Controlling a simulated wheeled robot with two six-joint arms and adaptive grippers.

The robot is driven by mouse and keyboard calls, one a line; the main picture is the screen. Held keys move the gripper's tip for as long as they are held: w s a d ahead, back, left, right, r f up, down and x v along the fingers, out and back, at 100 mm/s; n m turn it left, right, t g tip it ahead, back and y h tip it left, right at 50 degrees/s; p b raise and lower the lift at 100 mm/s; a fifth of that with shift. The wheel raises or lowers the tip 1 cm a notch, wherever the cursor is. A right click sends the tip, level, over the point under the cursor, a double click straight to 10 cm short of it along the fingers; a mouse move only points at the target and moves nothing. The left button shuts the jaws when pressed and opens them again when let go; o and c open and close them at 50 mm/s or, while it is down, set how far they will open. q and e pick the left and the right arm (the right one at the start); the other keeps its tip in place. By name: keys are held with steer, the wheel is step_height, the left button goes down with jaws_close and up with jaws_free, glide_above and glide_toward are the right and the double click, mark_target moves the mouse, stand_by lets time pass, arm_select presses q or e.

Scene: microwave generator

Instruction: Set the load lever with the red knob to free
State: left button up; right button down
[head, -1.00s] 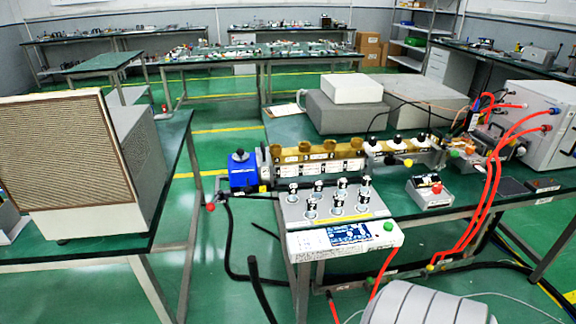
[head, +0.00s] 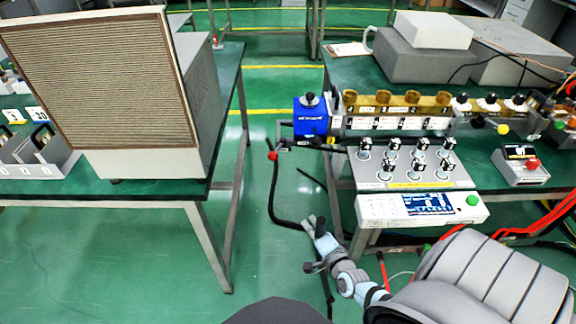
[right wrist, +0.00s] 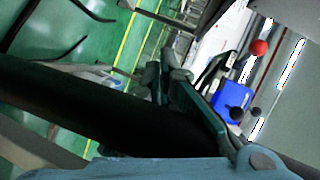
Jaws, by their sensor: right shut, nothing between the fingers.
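The red knob (head: 272,156) of the load lever sits at the left end of the bench with the instruments, just below and left of a blue box (head: 311,118). In the right wrist view the red knob (right wrist: 261,47) is at the upper right, above the blue box (right wrist: 232,100). My right gripper (head: 311,224) is below and right of the knob in the head view, apart from it, shut and empty. Its fingers (right wrist: 178,74) also show in the right wrist view. My left gripper is not in view. The lever's markings are too small to read.
A large grilled box (head: 95,85) stands on the left table. A panel with several round knobs (head: 405,165) and a white display unit (head: 425,208) are right of my gripper. Green floor lies between the tables.

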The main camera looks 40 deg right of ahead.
mark_target(272, 155)
steer(key=w+d+r+m+t+h, duration=0.25)
steer(key=r+m, duration=0.45)
steer(key=r, duration=0.4)
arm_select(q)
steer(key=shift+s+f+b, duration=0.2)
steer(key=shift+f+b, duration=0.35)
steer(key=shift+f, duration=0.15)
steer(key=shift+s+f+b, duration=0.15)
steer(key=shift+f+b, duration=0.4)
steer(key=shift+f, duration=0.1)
arm_select(e)
steer(key=w, duration=1.2)
steer(key=shift+w+d+r, duration=0.3)
steer(key=shift+d+r, duration=0.15)
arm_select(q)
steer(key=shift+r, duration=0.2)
arm_select(e)
steer(key=shift+w+a+r, duration=0.1)
steer(key=shift+w+a, duration=0.35)
steer(key=shift+a, duration=0.25)
